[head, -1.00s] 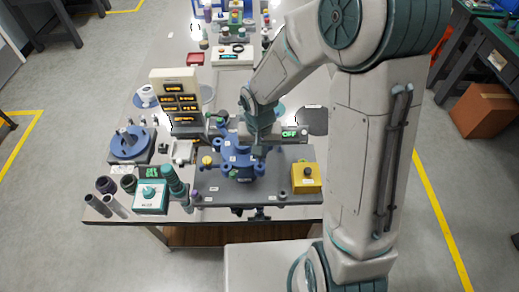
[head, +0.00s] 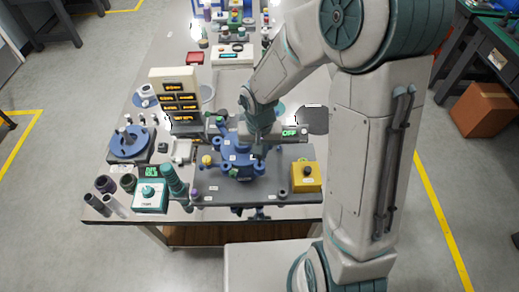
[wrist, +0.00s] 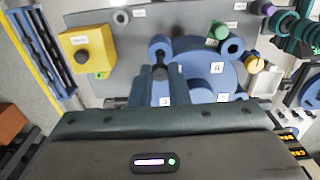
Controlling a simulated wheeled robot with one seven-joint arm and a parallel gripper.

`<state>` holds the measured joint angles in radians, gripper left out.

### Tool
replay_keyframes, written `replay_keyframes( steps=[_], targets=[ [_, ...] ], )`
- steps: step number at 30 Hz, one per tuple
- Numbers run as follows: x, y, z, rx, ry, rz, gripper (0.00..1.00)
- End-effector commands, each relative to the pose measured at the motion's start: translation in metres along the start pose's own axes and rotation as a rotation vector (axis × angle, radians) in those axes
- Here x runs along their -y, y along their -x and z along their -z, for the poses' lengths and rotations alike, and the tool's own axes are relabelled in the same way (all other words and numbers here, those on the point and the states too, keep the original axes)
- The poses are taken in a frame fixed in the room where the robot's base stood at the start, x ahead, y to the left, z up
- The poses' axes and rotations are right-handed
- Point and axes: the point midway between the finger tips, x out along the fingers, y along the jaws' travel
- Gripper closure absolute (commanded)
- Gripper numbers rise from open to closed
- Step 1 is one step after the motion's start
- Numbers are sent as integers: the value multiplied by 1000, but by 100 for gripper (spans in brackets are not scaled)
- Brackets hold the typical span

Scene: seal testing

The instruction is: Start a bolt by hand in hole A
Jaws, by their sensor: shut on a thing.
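A blue round flange fixture (head: 240,172) sits on a grey base plate (head: 215,196) on the bench. In the wrist view the flange (wrist: 200,58) has a ring of raised bosses and small white labels, too small to read surely. My gripper (wrist: 160,78) is over the flange's edge, its two fingers shut on a dark grey bolt (wrist: 160,71). The bolt is at or just above a blue boss; I cannot tell whether it is in the hole. In the head view my gripper (head: 260,152) is at the flange's right side, and the bolt cannot be made out.
A yellow box with a black button (head: 306,177) stands at the plate's right end. A teal-and-white box (head: 150,195), dark cylinders and a blue round stand (head: 129,143) are on the left. A bin tower with lit labels (head: 176,97) stands behind.

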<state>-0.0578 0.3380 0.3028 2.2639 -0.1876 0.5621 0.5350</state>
Motion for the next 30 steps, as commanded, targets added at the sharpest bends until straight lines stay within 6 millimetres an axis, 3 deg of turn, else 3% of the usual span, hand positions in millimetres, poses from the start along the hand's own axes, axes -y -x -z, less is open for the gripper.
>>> replay_keyframes(
  steps=[18, 30],
  targets=[
    [0, -18, 0, 0, 0, 0, 100],
    [0, -18, 0, 0, 0, 0, 100]
  ],
)
